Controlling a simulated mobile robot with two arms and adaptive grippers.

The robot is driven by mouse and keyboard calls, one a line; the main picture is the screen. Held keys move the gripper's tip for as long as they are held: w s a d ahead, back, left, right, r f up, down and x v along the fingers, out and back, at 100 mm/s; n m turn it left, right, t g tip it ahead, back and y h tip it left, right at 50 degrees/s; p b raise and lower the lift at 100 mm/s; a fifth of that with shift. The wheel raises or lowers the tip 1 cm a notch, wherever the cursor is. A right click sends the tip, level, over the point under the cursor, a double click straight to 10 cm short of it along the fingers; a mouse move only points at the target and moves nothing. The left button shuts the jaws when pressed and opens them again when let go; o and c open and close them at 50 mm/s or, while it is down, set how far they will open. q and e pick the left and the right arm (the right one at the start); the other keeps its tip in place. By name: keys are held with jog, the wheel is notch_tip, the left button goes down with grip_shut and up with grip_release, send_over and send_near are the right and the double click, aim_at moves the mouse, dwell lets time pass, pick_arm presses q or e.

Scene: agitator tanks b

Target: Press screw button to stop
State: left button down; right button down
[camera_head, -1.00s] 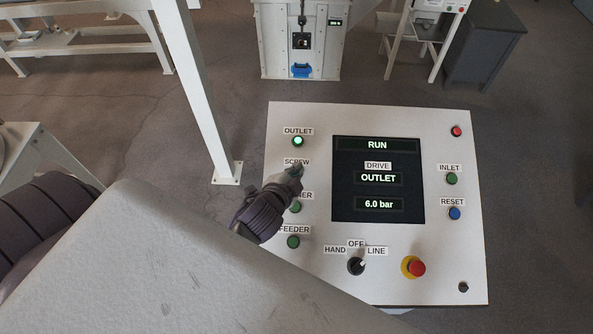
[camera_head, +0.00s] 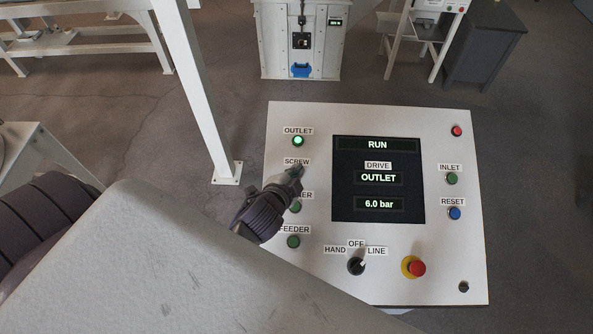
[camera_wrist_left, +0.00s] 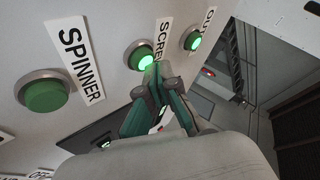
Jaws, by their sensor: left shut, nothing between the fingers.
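The control panel (camera_head: 300,114) stands in front of me. Its SCREW label (camera_head: 297,162) shows just above the tip of my left gripper (camera_head: 296,172), which covers the screw button in the head view. The screen (camera_head: 377,144) reads RUN, DRIVE OUTLET and 6.0 bar. My right gripper is not in view.
The lit green OUTLET button (camera_head: 298,141) is above the screw button. The unlit SPINNER button (camera_wrist_left: 44,94) and the FEEDER button (camera_head: 293,242) are below. A selector knob (camera_head: 356,266) and a red emergency stop (camera_head: 417,268) sit low on the panel. A white post (camera_head: 200,90) stands behind, left.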

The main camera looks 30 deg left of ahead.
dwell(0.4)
pick_arm(q)
jog(key=shift+w+f, duration=0.1)
jog(key=shift+f, duration=0.4)
jog(key=shift+r, duration=0.15)
dwell(0.4)
jog(key=shift+s+r+p, duration=0.25)
jog(key=shift+r+p, duration=0.45)
jog(key=shift+p, duration=0.05)
jog(key=r+p, duration=0.2)
jog(key=shift+s+d+r+p, duration=0.2)
jog(key=shift+s+r+p, duration=0.1)
jog(key=shift+r+p, duration=0.1)
jog(key=shift+s+d+r+p, duration=0.1)
jog(key=shift+s+r+p, duration=0.1)
jog(key=shift+r+p, duration=0.25)
jog(key=shift+s+d+r+p, duration=0.1)
jog(key=shift+s+r+p, duration=0.15)
jog(key=shift+r, duration=0.3)
